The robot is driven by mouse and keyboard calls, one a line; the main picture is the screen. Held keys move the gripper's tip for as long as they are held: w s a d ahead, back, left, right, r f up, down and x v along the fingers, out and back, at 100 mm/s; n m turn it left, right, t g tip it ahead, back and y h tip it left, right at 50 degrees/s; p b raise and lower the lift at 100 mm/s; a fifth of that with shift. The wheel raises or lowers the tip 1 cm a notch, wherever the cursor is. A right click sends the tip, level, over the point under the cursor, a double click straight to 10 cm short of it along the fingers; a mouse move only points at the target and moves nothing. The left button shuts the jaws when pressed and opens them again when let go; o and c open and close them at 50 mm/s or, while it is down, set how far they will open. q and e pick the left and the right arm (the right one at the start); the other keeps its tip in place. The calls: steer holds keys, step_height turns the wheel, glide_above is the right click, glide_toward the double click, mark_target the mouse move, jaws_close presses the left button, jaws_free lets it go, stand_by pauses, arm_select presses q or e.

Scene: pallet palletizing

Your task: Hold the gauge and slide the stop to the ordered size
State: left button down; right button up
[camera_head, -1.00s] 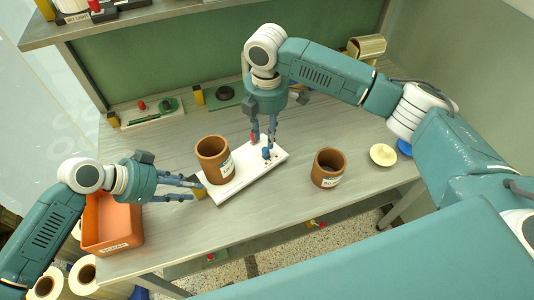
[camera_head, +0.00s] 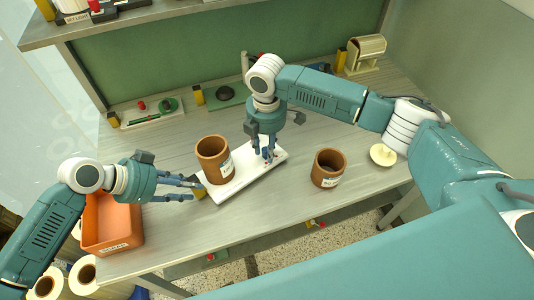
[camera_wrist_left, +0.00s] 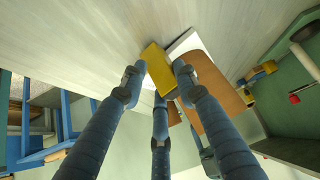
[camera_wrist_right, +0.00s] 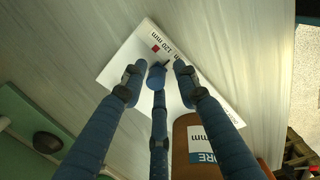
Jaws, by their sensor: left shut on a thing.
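The gauge is a white board (camera_head: 242,181) with a yellow block (camera_head: 199,189) at its left end. My left gripper (camera_head: 191,189) is shut on that block, between its fingers in the left wrist view (camera_wrist_left: 157,68). The blue stop (camera_wrist_right: 156,77) sits on the board, near a red mark (camera_wrist_right: 155,48) and a printed "120 mm". My right gripper (camera_wrist_right: 158,72) is open around the stop, with gaps beside it; in the head view its fingers largely hide the stop. A brown pot (camera_head: 212,153) with a "BORE" label stands at the board's left part.
Another brown pot (camera_head: 328,167) stands right of the board, with a cream disc (camera_head: 382,155) beyond it. An orange bin (camera_head: 112,222) is at the left front. A green pad with a dark knob (camera_head: 227,94) and a small tray (camera_head: 151,112) lie at the back.

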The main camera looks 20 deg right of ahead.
jaws_close()
steer(key=shift+w+d, duration=0.1)
steer(key=shift+d, duration=0.05)
steer(key=shift+w+d, duration=0.2)
steer(key=shift+d, duration=0.4)
steer(key=shift+w+d, duration=0.15)
steer(key=shift+d, duration=0.25)
steer(key=shift+o, duration=1.6)
jaws_free()
steer(key=shift+r, duration=0.1)
step_height(320, 180, up, 12)
